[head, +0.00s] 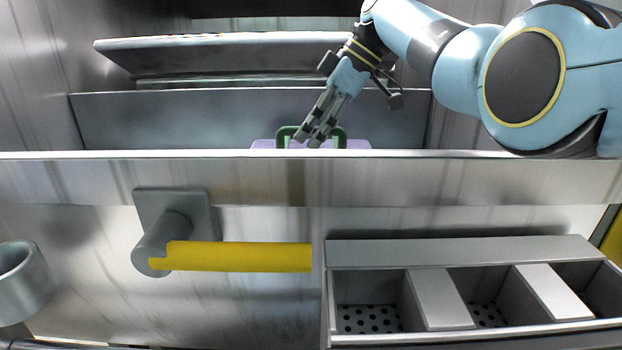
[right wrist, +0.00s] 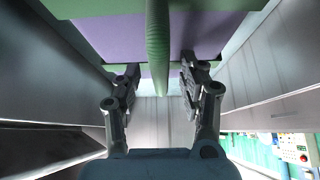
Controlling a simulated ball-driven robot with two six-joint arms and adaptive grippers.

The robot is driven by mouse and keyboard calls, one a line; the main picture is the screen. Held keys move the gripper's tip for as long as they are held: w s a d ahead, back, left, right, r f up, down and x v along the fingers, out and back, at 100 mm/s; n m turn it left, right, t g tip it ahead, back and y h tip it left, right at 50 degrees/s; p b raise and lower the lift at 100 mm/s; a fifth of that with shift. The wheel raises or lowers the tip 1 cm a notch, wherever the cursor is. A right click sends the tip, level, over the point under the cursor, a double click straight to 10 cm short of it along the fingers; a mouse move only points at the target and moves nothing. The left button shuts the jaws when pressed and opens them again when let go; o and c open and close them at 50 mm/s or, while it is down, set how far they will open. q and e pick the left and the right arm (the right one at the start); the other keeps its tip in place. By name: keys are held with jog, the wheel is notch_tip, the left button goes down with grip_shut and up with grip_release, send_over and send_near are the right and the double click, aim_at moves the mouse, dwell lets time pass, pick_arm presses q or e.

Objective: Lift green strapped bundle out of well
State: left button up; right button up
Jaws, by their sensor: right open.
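The green strapped bundle (head: 358,144) is pale purple with a green strap loop on top. It sits in the well behind the front ledge, and only its top shows in the head view. My right gripper (head: 307,138) reaches down to it from the upper right. In the right wrist view the bundle (right wrist: 112,38) is close ahead, and the green strap (right wrist: 157,50) stands between the two fingers of the open right gripper (right wrist: 160,75), with gaps on both sides. The bundle's lower part is hidden. My left gripper is not in view.
The well's metal front ledge (head: 200,180) runs across in front of the bundle. A raised slanted lid (head: 220,52) is behind. Below the ledge are a yellow handle (head: 240,257) and a grey bin rack (head: 440,313). A grey cup (head: 22,285) is at far left.

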jog(key=shift+a+f, duration=0.15)
jog(key=shift+f, duration=0.1)
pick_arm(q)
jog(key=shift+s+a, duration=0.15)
pick_arm(e)
jog(key=shift+r, duration=0.1)
grip_shut()
jog(key=shift+w+r, duration=0.1)
jog(key=shift+r+p, duration=0.4)
jog(key=shift+r, duration=1.65)
jog(key=s+d+r+p, duration=0.6)
jog(key=d+r+p, duration=0.2)
jog(key=d+p, duration=0.2)
pick_arm(q)
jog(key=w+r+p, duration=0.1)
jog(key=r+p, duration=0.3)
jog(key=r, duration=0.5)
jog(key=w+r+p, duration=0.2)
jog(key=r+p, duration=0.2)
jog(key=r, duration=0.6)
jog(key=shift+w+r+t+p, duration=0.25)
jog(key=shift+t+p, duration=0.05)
jog(key=shift+p, duration=0.1)
pick_arm(e)
jog(key=s, duration=0.8)
jog(key=shift+s+r, duration=0.15)
jog(key=shift+s, duration=0.25)
